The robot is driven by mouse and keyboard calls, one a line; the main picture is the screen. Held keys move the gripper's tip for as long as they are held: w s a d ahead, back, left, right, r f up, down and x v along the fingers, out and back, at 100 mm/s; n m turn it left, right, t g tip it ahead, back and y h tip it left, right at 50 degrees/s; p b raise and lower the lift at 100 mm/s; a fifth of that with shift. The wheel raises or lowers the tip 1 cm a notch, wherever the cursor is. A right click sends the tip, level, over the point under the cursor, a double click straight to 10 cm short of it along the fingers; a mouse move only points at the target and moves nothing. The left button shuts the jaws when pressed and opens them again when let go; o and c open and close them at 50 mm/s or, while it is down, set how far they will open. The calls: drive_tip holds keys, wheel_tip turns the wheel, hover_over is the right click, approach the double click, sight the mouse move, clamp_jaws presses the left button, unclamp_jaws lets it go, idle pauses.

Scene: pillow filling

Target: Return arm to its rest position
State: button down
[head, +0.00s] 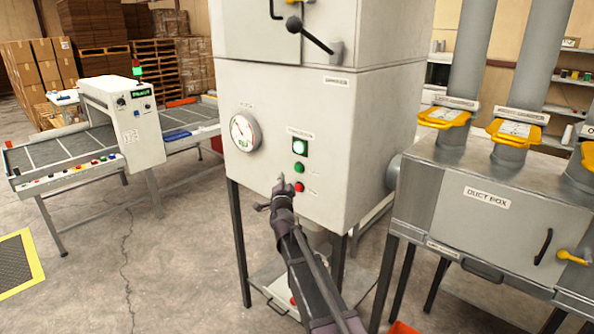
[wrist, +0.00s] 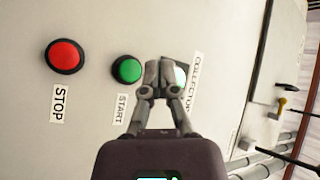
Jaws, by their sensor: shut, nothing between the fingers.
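My gripper (head: 277,190) is in front of the light grey machine cabinet (head: 262,90) in the head view. In the wrist view my gripper (wrist: 160,68) is shut and empty, with its fingertips close to the panel. A green START button (wrist: 127,70) shows just left of the fingers, and a red STOP button (wrist: 65,57) is farther left. In the head view the lit button (head: 300,147) sits above the green one. I cannot tell whether the fingers touch the panel.
A conveyor machine (head: 125,125) stands at the left. The duct box (head: 480,205) with yellow-handled gates stands close at the right. A round gauge (head: 244,131) is on the cabinet. A yellow-edged mat (head: 18,265) lies at lower left. The floor between mat and cabinet is clear.

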drive_tip(key=s+d+f+n+g+y, duration=0.2)
drive_tip(key=s+f+n+g, duration=0.3)
drive_tip(key=s+f, duration=0.25)
drive_tip(key=s+d+f+n+g+y, duration=0.2)
drive_tip(key=s+f+n+g+y, duration=0.1)
drive_tip(key=s+f+n+g, duration=0.35)
drive_tip(key=s+d+f+g+h, duration=0.1)
drive_tip(key=s+d+f+g, duration=0.2)
drive_tip(key=s, duration=0.4)
drive_tip(key=s+d+f+g+h, duration=0.2)
drive_tip(key=s+d, duration=0.3)
drive_tip(key=s, duration=0.3)
drive_tip(key=s+d+f+g+h, duration=0.1)
drive_tip(key=s+d+f+g, duration=0.2)
drive_tip(key=s, duration=0.5)
drive_tip(key=shift+s+d+f+g+h, duration=0.2)
drive_tip(key=shift+d+f+g+h, duration=0.15)
drive_tip(key=shift+d+g, duration=0.25)
